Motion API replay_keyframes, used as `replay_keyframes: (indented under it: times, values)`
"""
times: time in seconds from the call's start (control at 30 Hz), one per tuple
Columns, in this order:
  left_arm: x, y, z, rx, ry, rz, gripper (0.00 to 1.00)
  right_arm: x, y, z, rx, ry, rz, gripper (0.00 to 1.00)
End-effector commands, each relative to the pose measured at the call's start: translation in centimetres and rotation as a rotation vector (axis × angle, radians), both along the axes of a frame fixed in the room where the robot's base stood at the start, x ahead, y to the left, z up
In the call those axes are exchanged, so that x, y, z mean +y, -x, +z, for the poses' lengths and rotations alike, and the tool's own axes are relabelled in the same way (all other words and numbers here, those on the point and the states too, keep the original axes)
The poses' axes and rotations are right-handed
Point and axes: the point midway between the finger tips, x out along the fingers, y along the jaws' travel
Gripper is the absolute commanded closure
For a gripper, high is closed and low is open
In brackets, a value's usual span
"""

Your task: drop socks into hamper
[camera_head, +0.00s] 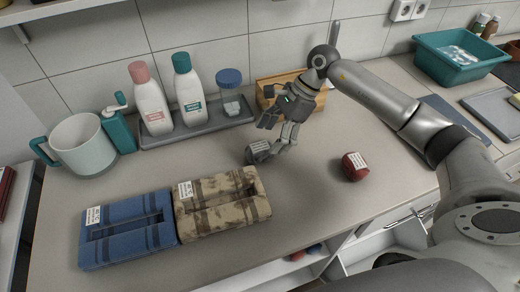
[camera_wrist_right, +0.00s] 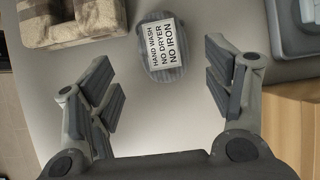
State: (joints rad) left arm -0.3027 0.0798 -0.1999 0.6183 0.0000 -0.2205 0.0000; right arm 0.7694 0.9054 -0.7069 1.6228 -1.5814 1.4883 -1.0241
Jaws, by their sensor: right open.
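A grey rolled sock bundle (camera_head: 258,151) with a white label lies on the counter. It also shows in the right wrist view (camera_wrist_right: 162,67), ahead of and between the spread fingers; its label reads hand wash, no dryer, no iron. My right gripper (camera_head: 277,136) is open and empty, low over the counter right beside the grey bundle. A red rolled sock bundle (camera_head: 354,166) with a label lies to the right, apart from the gripper. Small red and blue bundles (camera_head: 306,251) show below the counter's front edge. I cannot make out a hamper for certain. My left gripper is not in view.
Folded blue (camera_head: 128,229) and camouflage (camera_head: 222,202) garments lie at the front left. Bottles stand on a grey tray (camera_head: 200,132) at the back, beside a wooden box (camera_head: 277,83). A teal basin (camera_head: 459,57) is at the far right. An open drawer (camera_head: 408,233) juts out below.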

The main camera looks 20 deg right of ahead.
Motion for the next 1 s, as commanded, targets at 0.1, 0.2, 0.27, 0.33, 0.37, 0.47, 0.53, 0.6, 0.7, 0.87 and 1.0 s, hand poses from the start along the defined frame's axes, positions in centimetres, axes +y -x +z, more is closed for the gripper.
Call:
replay_keyframes:
  times: [0.1,0.2,0.27,0.33,0.37,0.47,0.53,0.6,0.7,0.87,1.0]
  values:
    - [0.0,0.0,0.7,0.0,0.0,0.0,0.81,0.6,-0.1,-0.5,0.001,-0.002,0.0,0.26]
    - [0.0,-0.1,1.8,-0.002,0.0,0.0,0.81,1.5,-0.2,-1.5,0.003,-0.003,0.001,0.26]
    - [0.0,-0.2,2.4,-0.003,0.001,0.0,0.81,2.0,-0.3,-2.2,0.004,-0.003,0.001,0.26]
    - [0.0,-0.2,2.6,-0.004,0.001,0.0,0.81,2.4,-0.4,-3.3,0.002,-0.002,0.0,0.26]
    - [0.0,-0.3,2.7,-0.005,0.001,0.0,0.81,2.6,-0.4,-3.6,0.002,-0.002,0.0,0.26]
    - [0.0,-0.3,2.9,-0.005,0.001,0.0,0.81,2.9,-0.4,-4.4,0.0,-0.001,-0.001,0.26]
    - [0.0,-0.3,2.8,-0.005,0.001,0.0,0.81,3.0,-0.5,-4.6,-0.001,-0.001,0.0,0.26]
    - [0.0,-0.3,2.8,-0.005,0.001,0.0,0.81,2.9,-0.5,-4.6,-0.002,0.0,-0.001,0.26]
    - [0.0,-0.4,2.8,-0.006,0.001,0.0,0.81,2.9,-0.4,-4.6,-0.001,0.0,0.0,0.26]
    - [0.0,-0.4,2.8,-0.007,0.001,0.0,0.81,2.9,-0.4,-4.5,-0.001,-0.001,0.0,0.46]
    - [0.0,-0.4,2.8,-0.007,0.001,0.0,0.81,2.9,-0.5,-4.5,-0.001,-0.001,0.0,0.64]
